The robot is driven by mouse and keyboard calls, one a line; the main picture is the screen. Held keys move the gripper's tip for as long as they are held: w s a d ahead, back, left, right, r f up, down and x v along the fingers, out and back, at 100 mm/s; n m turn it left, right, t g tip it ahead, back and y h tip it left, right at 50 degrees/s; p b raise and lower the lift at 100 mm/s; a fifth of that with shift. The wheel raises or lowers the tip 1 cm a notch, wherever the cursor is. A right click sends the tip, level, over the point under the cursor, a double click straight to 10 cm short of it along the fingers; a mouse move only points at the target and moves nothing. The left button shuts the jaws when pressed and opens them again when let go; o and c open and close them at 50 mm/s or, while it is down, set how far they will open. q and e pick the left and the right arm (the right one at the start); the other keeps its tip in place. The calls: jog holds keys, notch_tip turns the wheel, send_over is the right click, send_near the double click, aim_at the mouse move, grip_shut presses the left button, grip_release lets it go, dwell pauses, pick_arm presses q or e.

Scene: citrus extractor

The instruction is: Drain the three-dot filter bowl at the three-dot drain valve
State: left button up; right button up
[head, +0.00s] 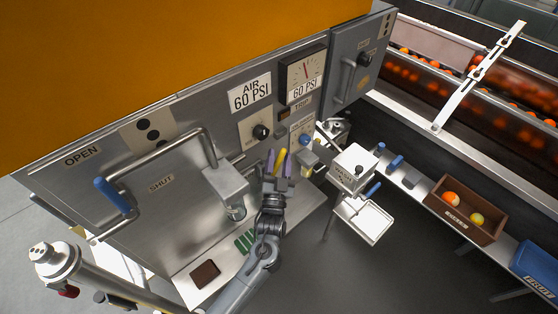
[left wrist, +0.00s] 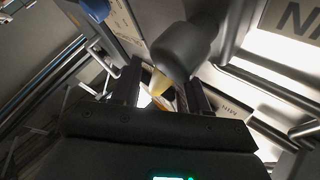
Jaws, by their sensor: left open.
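My left gripper (head: 278,168) is open in front of the machine panel. A yellow tapered piece (head: 281,158) shows between its fingers in the head view. In the left wrist view, a yellowish tapered tip (left wrist: 160,82) sits under a dark grey rounded body (left wrist: 185,50), between the open fingers (left wrist: 163,92); I cannot tell whether they touch it. I cannot tell which valve is the three-dot one. My right gripper is not in view.
A bent pipe with a blue handle (head: 115,196) stands out from the panel. A white box (head: 353,168) and tray (head: 364,218) are at right. A brown crate (head: 463,211) holds fruit.

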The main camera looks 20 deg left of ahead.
pick_arm(q)
grip_shut()
dwell(0.3)
